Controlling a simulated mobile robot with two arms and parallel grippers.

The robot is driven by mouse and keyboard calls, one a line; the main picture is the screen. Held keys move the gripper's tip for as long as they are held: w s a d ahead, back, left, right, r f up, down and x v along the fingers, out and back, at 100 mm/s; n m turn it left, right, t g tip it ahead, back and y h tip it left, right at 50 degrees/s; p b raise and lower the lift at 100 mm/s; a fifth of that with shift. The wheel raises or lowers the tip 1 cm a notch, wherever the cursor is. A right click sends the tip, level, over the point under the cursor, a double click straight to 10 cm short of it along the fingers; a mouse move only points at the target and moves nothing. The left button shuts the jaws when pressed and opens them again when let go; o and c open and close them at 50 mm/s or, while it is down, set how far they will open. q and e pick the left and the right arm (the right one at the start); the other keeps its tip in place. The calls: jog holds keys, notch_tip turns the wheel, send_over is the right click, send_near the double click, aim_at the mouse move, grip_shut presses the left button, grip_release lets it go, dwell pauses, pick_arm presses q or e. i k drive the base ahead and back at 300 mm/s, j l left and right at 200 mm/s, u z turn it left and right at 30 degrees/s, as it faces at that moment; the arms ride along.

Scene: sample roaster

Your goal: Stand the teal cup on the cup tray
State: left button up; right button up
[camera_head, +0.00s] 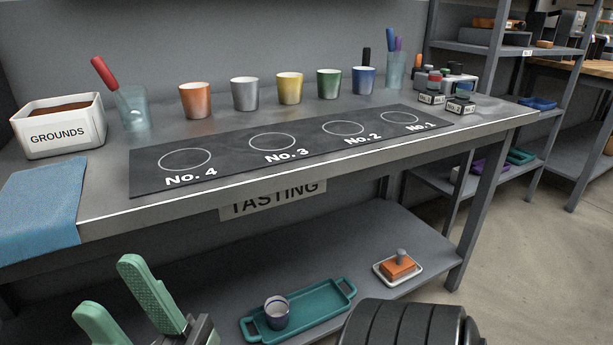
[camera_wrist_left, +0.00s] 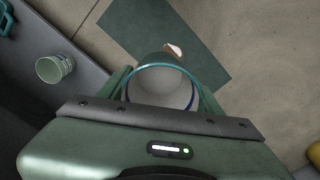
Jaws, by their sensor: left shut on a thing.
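In the left wrist view, my left gripper (camera_wrist_left: 165,105) is shut on a cup with a thin teal rim (camera_wrist_left: 172,66) and a pale inside with a blue line. I take it to be the teal cup; its outer wall is mostly hidden. In the head view, a teal tray (camera_head: 342,293) with end handles lies on the lower shelf. The tray's right part is bare. My right gripper (camera_head: 109,286) has its green fingers apart and empty, left of the tray and nearer to me.
A dish with an orange block (camera_head: 397,266) is right of the tray. Above, the tabletop's front edge (camera_head: 300,168) overhangs the shelf, with several coloured cups and a dark numbered mat (camera_head: 225,146) on it. The left wrist view shows a pale green cup (camera_wrist_left: 55,69).

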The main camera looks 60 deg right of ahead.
aim_at(321, 304)
jog(key=k+l+z, duration=0.2)
jog(key=k+l, duration=0.2)
jog(key=k+l+z, duration=0.25)
jog(key=l, duration=0.3)
jog(key=i+l+z, duration=0.1)
jog(key=z, duration=0.3)
jog(key=i+l+z, duration=0.15)
jog(key=z, duration=0.3)
jog(key=i+l+z, duration=0.15)
jog(key=z, duration=0.25)
jog(key=i+j, duration=0.1)
jog(key=i, duration=0.35)
